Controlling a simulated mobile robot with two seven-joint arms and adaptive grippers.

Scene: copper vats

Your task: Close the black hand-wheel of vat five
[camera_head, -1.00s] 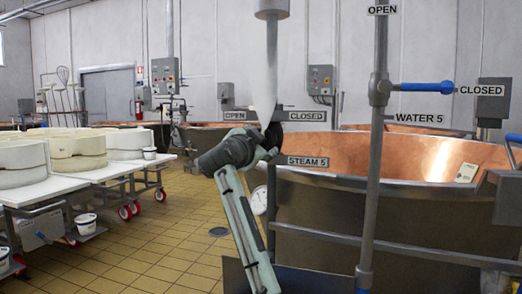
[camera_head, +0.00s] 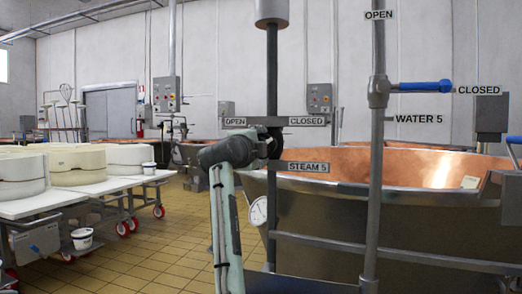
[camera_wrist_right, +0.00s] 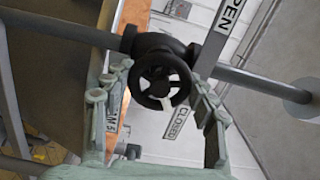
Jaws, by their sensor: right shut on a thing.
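The black hand-wheel (camera_head: 275,134) sits on the dark steam pipe of vat five (camera_head: 345,215), above the STEAM 5 label (camera_head: 309,168) and between the OPEN (camera_head: 234,122) and CLOSED (camera_head: 307,121) signs. My right gripper (camera_head: 265,146) is at the wheel and mostly hides it in the head view. In the right wrist view, the spoked hand-wheel (camera_wrist_right: 158,82) lies between the two fingers of my right gripper (camera_wrist_right: 158,90), which is shut on it. My left gripper is not in view.
A second pipe with a blue-handled lever (camera_head: 425,86) stands to the right, by the WATER 5 label (camera_head: 419,119). A gauge (camera_head: 258,212) is on the vat's near side. White tables (camera_head: 45,203) with cheese moulds stand at the left. The tiled floor (camera_head: 160,255) between is open.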

